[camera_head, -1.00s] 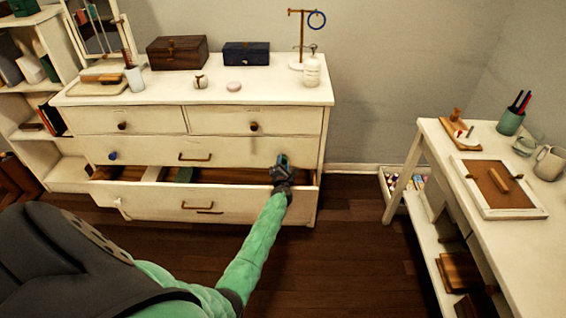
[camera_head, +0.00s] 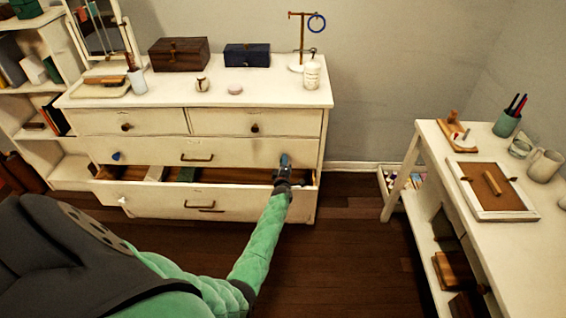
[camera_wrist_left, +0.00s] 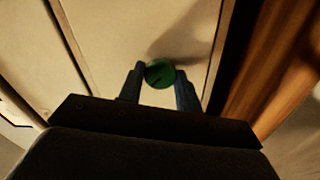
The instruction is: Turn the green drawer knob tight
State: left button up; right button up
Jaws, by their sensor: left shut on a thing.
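The green knob (camera_wrist_left: 159,73) shows in the left wrist view, round and dark green with a dark line on its face, against the cream drawer front. My left gripper (camera_wrist_left: 160,85) has one finger on each side of it and is shut on it. In the head view my left gripper (camera_head: 284,164) is at the right end of the wide middle drawer (camera_head: 230,152); the green knob is hidden behind it there. A blue knob (camera_head: 116,156) sits at the left end of the same drawer. My right gripper is not in view.
The bottom drawer (camera_head: 165,200) stands open below my left gripper, with dividers inside. A white desk (camera_head: 457,190) is at the right. Dark floor lies between.

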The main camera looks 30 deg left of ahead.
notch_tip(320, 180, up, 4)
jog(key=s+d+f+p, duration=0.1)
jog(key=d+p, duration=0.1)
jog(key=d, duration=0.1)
pick_arm(q)
jog(key=m, duration=0.9)
jog(key=shift+d, duration=0.1)
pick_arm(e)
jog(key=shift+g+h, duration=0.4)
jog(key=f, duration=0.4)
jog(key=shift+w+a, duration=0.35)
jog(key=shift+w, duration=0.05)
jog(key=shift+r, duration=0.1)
pick_arm(q)
jog(key=o, duration=0.8)
jog(key=shift+o, duration=0.8)
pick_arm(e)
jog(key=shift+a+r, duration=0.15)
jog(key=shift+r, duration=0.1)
